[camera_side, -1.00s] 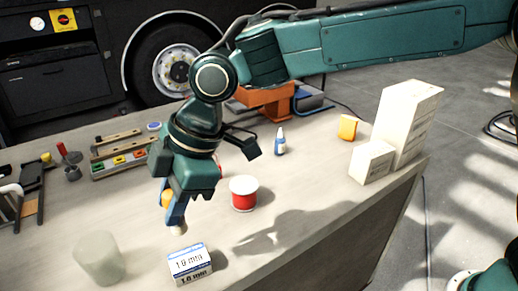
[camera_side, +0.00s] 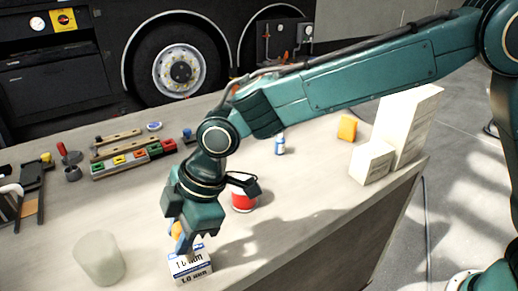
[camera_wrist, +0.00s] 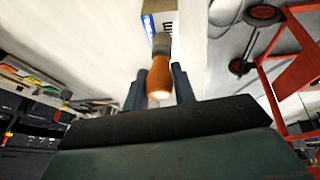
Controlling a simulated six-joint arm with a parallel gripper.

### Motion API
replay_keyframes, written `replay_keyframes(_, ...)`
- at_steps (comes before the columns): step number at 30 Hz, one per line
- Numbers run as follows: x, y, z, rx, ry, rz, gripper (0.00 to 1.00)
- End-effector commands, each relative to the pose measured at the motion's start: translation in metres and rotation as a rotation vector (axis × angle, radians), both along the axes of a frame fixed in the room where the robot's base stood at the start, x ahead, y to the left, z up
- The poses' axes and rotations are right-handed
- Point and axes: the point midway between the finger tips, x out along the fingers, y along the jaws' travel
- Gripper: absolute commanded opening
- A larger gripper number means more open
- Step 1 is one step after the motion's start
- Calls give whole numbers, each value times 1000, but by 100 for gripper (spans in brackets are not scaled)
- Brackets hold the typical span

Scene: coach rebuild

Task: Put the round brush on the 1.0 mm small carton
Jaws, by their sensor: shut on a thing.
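The small carton (camera_side: 191,268), white and blue and marked 1.0 mm, stands near the front edge of the table. My gripper (camera_side: 183,244) is just above it, pointing down, and shut on the round brush. In the wrist view the brush (camera_wrist: 160,75) has an orange handle and a brownish-grey end, held between my two fingers (camera_wrist: 160,88). The brush end points at the carton (camera_wrist: 160,18), which shows partly behind it. In the side view only a bit of the orange handle (camera_side: 176,229) shows. Whether the brush touches the carton cannot be told.
A frosted cup (camera_side: 99,259) stands left of the carton. A red-and-white spool (camera_side: 243,197) is behind my gripper. A small bottle (camera_side: 280,144), a yellow block (camera_side: 347,128) and white boxes (camera_side: 404,130) stand farther right. The table between spool and front edge is clear.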

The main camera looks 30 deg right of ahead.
Motion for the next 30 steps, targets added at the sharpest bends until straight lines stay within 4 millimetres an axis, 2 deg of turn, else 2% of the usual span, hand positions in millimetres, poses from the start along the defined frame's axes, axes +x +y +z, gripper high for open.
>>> replay_keyframes(12,0,0,-3,0,0,0,4)
replay_keyframes(13,0,0,-3,0,0,0,30)
replay_keyframes(16,0,0,-3,0,0,0,48)
replay_keyframes(30,0,-1,3,1,-1,0,48)
